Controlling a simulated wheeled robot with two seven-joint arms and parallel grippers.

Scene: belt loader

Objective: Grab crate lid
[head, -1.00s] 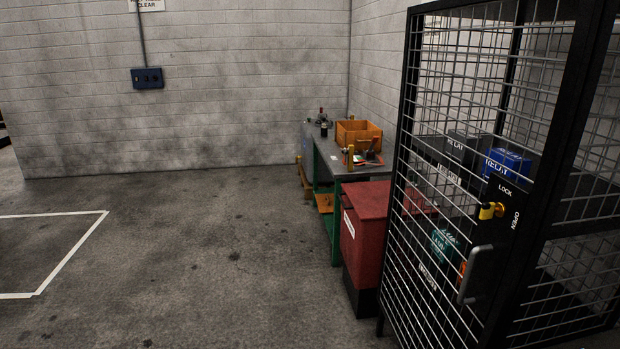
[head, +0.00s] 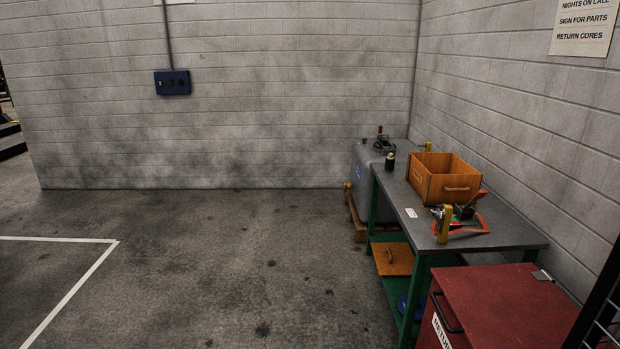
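An orange-brown flat panel with a small handle, which looks like the crate lid (head: 393,257), lies on the lower green shelf of the workbench. An open wooden crate (head: 441,180) of the same colour, with a handle on its front, stands on the bench top. Neither of my grippers is in the head view.
The grey-topped workbench (head: 500,228) stands along the right wall. A red bin (head: 505,310) is in front of it and a grey tank (head: 366,180) behind it. Tools (head: 462,214) lie on the bench. The concrete floor (head: 230,260) left of the bench is clear.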

